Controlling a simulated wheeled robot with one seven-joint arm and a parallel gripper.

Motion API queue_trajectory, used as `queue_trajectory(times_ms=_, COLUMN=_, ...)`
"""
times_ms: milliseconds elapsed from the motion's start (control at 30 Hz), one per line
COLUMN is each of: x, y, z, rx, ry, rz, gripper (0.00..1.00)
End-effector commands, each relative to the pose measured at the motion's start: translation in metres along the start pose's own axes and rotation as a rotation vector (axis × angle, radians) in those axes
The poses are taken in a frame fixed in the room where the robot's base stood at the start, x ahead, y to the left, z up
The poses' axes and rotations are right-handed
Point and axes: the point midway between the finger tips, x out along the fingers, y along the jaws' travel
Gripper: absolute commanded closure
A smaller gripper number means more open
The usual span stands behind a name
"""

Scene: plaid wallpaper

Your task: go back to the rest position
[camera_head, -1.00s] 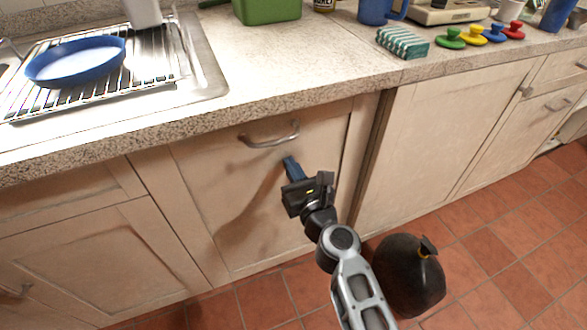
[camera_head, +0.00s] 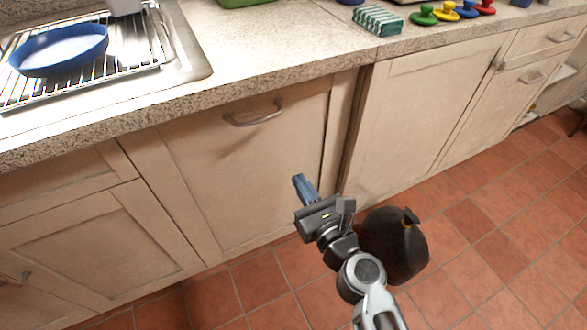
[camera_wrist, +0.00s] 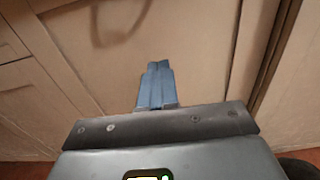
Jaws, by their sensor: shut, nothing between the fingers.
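My gripper (camera_head: 299,180) is in front of the lower cabinet doors, below the counter edge. Its blue fingers are together and hold nothing. In the wrist view the closed fingers (camera_wrist: 158,70) point at the beige cabinet front, apart from it as far as I can tell. The cabinet door (camera_head: 235,165) behind it is shut, and its metal handle (camera_head: 253,115) is up and to the left of the gripper, apart from it.
A dark round jug-like object (camera_head: 393,250) stands on the tiled floor (camera_head: 475,255), close beside my arm. The counter (camera_head: 275,45) holds a drying rack (camera_head: 140,65) with a blue pan (camera_head: 58,50), a green-striped box (camera_head: 378,20) and several coloured knobbed items (camera_head: 445,11). Open floor lies to the right.

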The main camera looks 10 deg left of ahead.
Motion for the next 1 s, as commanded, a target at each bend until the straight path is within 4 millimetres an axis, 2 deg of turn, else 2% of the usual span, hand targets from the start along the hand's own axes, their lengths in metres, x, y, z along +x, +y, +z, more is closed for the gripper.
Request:
queue_trajectory(times_ms=133, x=-0.011, y=0.000, z=0.000, rx=0.000, ry=0.000, rz=-0.001, gripper=1.00)
queue_trajectory(times_ms=433, x=-0.016, y=-0.001, z=-0.001, rx=-0.011, ry=0.004, rz=-0.003, gripper=1.00)
queue_trajectory(times_ms=533, x=-0.032, y=-0.004, z=-0.006, rx=-0.083, ry=0.027, rz=-0.022, gripper=1.00)
queue_trajectory(times_ms=667, x=-0.079, y=-0.011, z=-0.016, rx=-0.315, ry=0.098, rz=-0.070, gripper=1.00)
queue_trajectory(times_ms=800, x=-0.148, y=-0.019, z=-0.021, rx=-0.667, ry=0.212, rz=-0.119, gripper=1.00)
queue_trajectory(times_ms=1000, x=-0.243, y=-0.025, z=-0.006, rx=-1.176, ry=0.390, rz=-0.136, gripper=1.00)
